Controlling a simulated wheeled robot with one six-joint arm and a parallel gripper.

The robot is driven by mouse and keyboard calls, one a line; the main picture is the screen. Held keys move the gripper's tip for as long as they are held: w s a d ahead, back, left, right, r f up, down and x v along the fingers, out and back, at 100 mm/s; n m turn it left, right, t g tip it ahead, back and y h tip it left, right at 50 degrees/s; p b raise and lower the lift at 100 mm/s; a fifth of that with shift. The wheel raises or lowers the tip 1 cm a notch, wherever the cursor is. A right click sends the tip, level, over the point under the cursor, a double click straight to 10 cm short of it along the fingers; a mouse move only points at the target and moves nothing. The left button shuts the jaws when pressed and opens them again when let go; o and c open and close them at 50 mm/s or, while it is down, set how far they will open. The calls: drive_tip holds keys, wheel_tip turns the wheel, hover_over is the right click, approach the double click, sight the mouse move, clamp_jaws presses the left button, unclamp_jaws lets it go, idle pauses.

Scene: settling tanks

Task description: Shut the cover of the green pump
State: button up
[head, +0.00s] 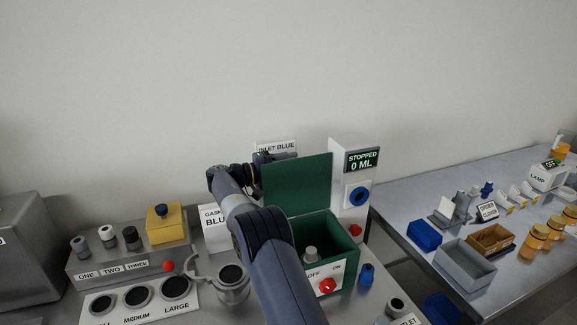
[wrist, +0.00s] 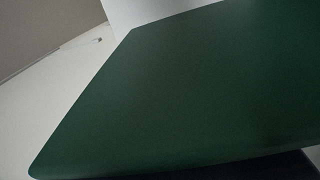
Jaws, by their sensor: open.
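The green pump (head: 344,250) is an open green box with a white front panel, a red knob and the words OFF and ON. A grey stub stands inside it. Its green cover (head: 297,184) stands upright at the back of the box, so the pump is open. The cover also fills most of the wrist view (wrist: 180,95), very near the camera. My gripper (head: 278,156) is at the cover's top left edge, partly behind it. Its jaws are open. Whether it touches the cover cannot be told. My arm hides the box's left side.
Right behind the pump stands a white post (head: 353,215) with a STOPPED 0 ML display. At left are a yellow box (head: 167,224), a block of sockets (head: 130,262) and a metal cup (head: 232,284). A second table (head: 405,204) at right holds trays and bottles.

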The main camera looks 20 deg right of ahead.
drive_tip(key=shift+c, duration=0.3)
clamp_jaws()
idle(0.4)
